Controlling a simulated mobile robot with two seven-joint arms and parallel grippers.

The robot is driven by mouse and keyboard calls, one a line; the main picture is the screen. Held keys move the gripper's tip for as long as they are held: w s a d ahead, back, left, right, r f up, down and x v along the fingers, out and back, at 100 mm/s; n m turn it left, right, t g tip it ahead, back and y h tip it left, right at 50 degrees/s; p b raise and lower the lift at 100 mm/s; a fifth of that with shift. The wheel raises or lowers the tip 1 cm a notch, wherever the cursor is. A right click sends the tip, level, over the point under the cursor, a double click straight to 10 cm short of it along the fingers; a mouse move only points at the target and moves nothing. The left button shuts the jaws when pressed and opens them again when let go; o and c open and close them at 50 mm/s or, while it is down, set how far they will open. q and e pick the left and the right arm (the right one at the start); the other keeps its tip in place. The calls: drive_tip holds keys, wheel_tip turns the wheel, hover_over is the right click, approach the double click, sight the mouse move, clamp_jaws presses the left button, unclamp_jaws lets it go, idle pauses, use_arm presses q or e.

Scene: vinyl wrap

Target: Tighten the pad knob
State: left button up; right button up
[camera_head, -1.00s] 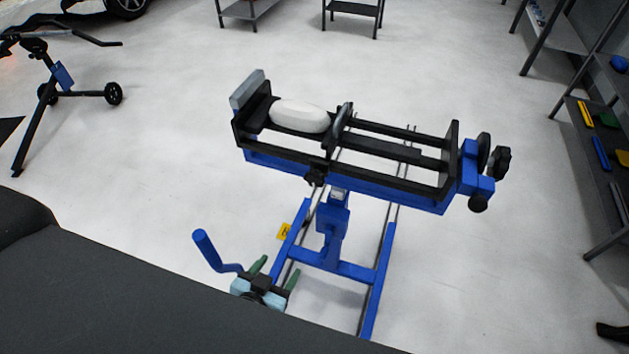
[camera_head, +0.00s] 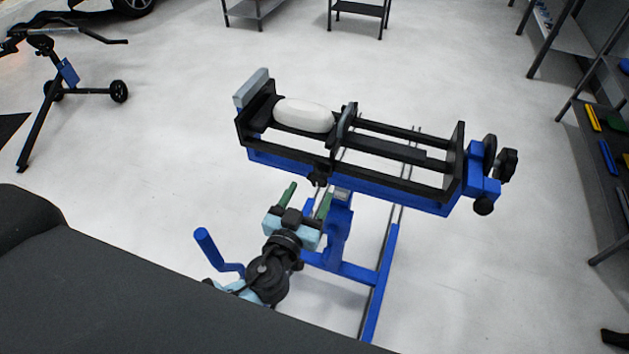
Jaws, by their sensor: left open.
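The blue and black stand (camera_head: 400,197) holds a white rounded roll or pad (camera_head: 304,115) at the left end of its frame, against a dark upright disc (camera_head: 345,122). A small black knob (camera_head: 318,177) sits under the front rail below the pad. A large black star knob (camera_head: 508,165) and a smaller round knob (camera_head: 484,206) are at the right end. Which one is the pad knob is not marked. My left gripper (camera_head: 307,201) is open and empty, its green fingertips pointing up, just below the small front knob and apart from it. My right gripper is out of view.
A blue crank handle (camera_head: 212,250) rises left of my left gripper. The stand's blue lower legs (camera_head: 381,280) are close to its right. Shelves (camera_head: 605,160) line the right wall, and another wheeled stand (camera_head: 65,75) is at the far left. The floor between is clear.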

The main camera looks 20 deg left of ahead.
sight(317, 180)
use_arm(q)
drive_tip(key=shift+w+d+p, duration=0.15)
drive_tip(key=shift+w+p, duration=0.25)
drive_tip(key=shift+w, duration=1.95)
drive_tip(key=c, duration=1)
